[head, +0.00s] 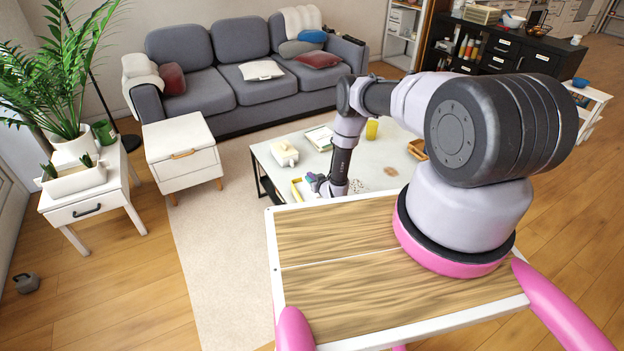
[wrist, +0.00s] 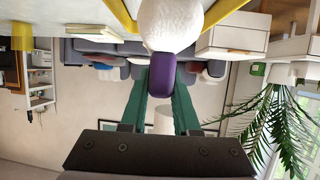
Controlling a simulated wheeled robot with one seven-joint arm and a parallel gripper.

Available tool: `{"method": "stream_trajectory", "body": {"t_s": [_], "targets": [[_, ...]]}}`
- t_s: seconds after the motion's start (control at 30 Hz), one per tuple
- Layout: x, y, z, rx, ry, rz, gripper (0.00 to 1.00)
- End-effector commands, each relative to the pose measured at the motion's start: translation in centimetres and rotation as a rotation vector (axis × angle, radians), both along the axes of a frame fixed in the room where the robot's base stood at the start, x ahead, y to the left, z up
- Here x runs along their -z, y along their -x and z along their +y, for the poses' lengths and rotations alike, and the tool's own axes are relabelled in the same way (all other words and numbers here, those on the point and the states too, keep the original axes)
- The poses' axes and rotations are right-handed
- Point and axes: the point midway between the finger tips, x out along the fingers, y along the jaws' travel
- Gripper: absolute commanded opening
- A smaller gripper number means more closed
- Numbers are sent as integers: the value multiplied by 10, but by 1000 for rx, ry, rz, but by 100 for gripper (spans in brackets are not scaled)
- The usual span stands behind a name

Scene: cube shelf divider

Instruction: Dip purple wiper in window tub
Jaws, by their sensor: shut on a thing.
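My gripper (wrist: 163,84) is shut on the purple handle of the wiper (wrist: 161,76). The wiper's white fuzzy head (wrist: 170,24) is beyond the fingertips, at the top of the wrist view. In the head view a small purple part of the wiper (head: 318,180) shows beside my gripper, low over the coffee table. The window tub (head: 296,191), with a yellow rim, stands just left of my gripper, partly hidden by the arm and gripper. Yellow edges (wrist: 216,12) beside the white head look like its rim. I cannot tell whether the head is inside the tub.
The coffee table (head: 268,152) also holds a white lidded pot (head: 285,153), a flat pale tray or book (head: 320,138), a yellow cup (head: 372,129), a brown basket (head: 417,149) and a brown mat (head: 390,171). A grey sofa (head: 270,83) stands behind it.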

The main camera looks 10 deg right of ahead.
Motion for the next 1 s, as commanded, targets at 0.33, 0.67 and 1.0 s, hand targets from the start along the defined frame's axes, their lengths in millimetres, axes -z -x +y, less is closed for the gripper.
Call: {"method": "stream_trajectory", "body": {"t_s": [0.33,0.67,1.0], "targets": [[5,0,0,0,0,0,0],[10,0,0,0,0,0,0],[15,0,0,0,0,0,0]]}}
